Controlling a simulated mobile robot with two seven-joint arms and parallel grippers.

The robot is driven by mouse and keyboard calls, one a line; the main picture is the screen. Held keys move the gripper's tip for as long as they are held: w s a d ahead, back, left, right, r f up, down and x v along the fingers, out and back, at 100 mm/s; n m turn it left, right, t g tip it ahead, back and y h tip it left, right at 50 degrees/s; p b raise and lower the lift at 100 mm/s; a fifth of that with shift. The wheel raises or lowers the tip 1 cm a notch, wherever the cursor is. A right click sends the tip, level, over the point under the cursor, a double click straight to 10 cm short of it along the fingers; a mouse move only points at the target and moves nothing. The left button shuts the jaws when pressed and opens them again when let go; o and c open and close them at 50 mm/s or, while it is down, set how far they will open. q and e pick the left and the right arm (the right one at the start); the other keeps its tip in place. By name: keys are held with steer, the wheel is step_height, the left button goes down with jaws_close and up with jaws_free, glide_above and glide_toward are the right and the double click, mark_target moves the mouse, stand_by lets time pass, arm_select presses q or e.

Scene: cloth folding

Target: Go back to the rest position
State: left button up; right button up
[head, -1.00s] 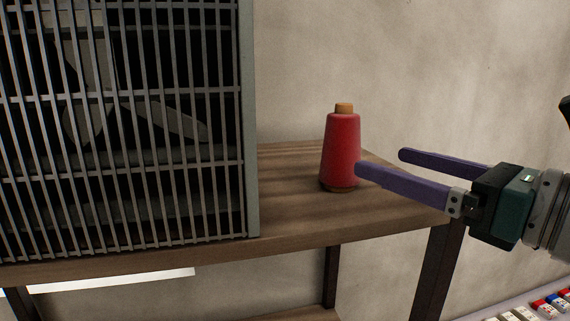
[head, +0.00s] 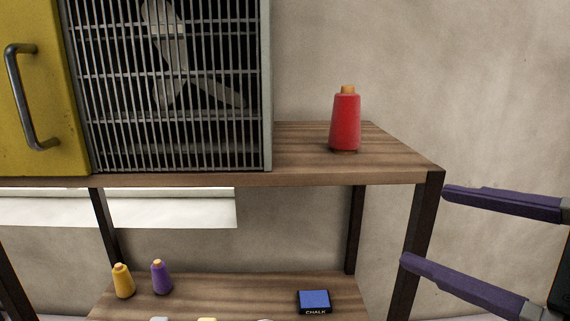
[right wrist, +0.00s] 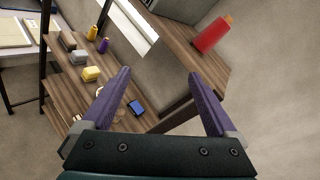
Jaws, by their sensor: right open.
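My right gripper (head: 425,225) is open and empty at the right of the head view, in front of and to the right of the shelf's right post. In the right wrist view its two purple fingers (right wrist: 160,90) are spread wide with nothing between them in their grip. A red thread spool (head: 345,122) stands upright on the top board (head: 300,160) of the wooden shelf, apart from the gripper. It also shows in the right wrist view (right wrist: 211,35). My left gripper is not in view.
A fan cage (head: 180,85) and a yellow door with a handle (head: 45,100) stand on the top board. On the lower board are a yellow spool (head: 123,281), a purple spool (head: 161,277) and a blue chalk box (head: 314,301). The wall side right of the shelf is clear.

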steer(key=s+a+f+n+g+h, duration=0.2)
steer(key=s+a+f+n+g, duration=0.2)
steer(key=s+f+n, duration=0.6)
steer(key=s+d+f+n+g+h, duration=0.3)
steer(key=s+d+n+g+h, duration=0.2)
steer(key=s+n, duration=0.4)
steer(key=d+n, duration=0.1)
steer(key=n, duration=0.4)
steer(key=shift+h, duration=0.3)
